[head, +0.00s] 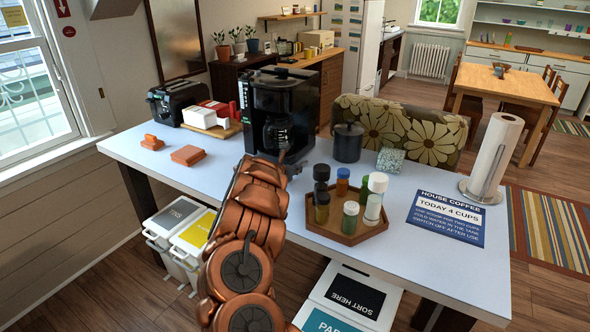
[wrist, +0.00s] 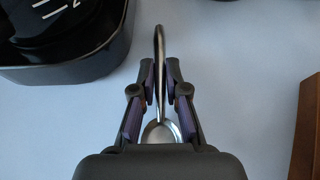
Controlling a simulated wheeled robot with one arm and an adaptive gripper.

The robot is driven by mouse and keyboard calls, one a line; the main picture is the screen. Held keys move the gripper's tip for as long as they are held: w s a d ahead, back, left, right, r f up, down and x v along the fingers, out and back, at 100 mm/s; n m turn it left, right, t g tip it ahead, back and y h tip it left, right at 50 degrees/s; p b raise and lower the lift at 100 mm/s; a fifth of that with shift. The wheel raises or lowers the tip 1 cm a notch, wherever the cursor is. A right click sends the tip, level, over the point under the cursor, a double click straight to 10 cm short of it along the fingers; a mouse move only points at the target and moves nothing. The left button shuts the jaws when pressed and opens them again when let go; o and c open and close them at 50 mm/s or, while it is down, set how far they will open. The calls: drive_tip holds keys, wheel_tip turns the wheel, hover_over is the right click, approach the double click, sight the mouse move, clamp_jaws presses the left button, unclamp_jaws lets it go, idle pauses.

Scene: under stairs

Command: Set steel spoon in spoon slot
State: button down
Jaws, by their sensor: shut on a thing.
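In the wrist view my gripper (wrist: 160,82) is shut on the steel spoon (wrist: 159,45). The handle runs up between the two fingertips and past them. The bowl (wrist: 162,131) lies back between the fingers, near the palm. The spoon is over the pale tabletop; I cannot tell its height above it. In the head view my arm hides most of the gripper, just in front of the coffee maker (head: 283,98), and I cannot make out the spoon there. I cannot pick out a spoon slot in either view.
A wooden tray (head: 372,233) with several jars stands right of my arm; its edge (wrist: 309,130) shows in the wrist view. A dark canister (head: 347,143), paper towel roll (head: 494,155), blue sign (head: 446,217), orange blocks (head: 187,155) and black toaster (head: 181,100) share the table (head: 240,148).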

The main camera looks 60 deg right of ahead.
drive_tip(key=shift+f+b, duration=0.2)
drive_tip(key=shift+b, duration=0.15)
drive_tip(key=c, duration=1.2)
unclamp_jaws()
drive_tip(key=shift+r, duration=0.1)
drive_tip(key=shift+r+p, duration=0.1)
drive_tip(key=shift+p, duration=0.2)
drive_tip(key=shift+b+v, duration=0.75)
drive_tip(key=shift+v, duration=0.75)
drive_tip(key=shift+b+v, duration=1.25)
drive_tip(key=shift+v, duration=1.9)
drive_tip(key=shift+a+r, duration=0.1)
drive_tip(key=shift+a, duration=0.55)
drive_tip(key=shift+a+r+b, duration=0.4)
drive_tip(key=shift+a, duration=0.2)
